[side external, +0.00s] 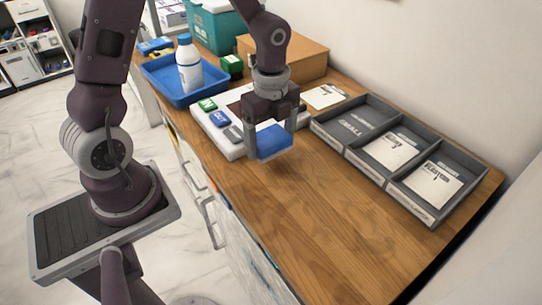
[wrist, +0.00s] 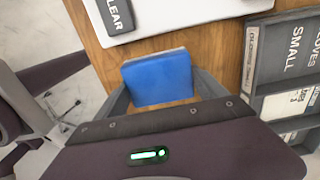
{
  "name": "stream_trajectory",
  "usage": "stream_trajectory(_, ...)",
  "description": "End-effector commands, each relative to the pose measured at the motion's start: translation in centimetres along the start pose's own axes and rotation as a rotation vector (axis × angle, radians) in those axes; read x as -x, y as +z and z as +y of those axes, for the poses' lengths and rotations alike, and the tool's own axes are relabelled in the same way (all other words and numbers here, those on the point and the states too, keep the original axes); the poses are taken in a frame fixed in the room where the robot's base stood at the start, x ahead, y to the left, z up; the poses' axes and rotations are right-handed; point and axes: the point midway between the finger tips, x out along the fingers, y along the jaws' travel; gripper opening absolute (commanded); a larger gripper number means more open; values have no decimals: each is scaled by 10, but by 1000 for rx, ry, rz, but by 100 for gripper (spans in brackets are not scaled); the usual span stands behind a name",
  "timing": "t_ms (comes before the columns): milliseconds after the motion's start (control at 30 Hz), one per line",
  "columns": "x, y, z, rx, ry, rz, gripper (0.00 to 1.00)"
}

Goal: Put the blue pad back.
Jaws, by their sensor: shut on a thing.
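The blue pad (side external: 272,141) is a flat blue block with a pale underside, held between the fingers of my gripper (side external: 271,130). In the side view it is above the wooden counter, just right of the white board (side external: 235,150). The wrist view shows the blue pad (wrist: 158,79) between my gripper's two fingers (wrist: 160,88), with bare wood around it. The white board carries a green pad (side external: 207,105), a blue pad (side external: 220,118) with lettering and a grey pad (side external: 233,134). The grey one reads "CLEAR" in the wrist view (wrist: 118,14). The board's far part is hidden by my gripper.
A grey three-compartment tray (side external: 439,217) with white packets stands at the right. A blue tray (side external: 165,92) holding a white bottle (side external: 188,66) is at the back left. A cardboard box (side external: 308,62) and a teal box (side external: 222,28) stand behind. The front counter is clear.

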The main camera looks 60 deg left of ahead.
Motion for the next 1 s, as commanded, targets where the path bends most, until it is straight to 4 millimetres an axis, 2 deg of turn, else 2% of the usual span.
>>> stream_trajectory(233,-43,0,0,-1,2,0,43)
stream_trajectory(600,-48,0,-1,-1,-2,-1,43)
stream_trajectory(633,-49,0,-1,-1,-2,-1,83)
stream_trajectory(700,-49,0,-1,-1,-2,-1,97)
stream_trajectory(733,-49,0,-1,-1,-2,-1,100)
stream_trajectory(1000,-45,0,-1,-1,-3,-1,100)
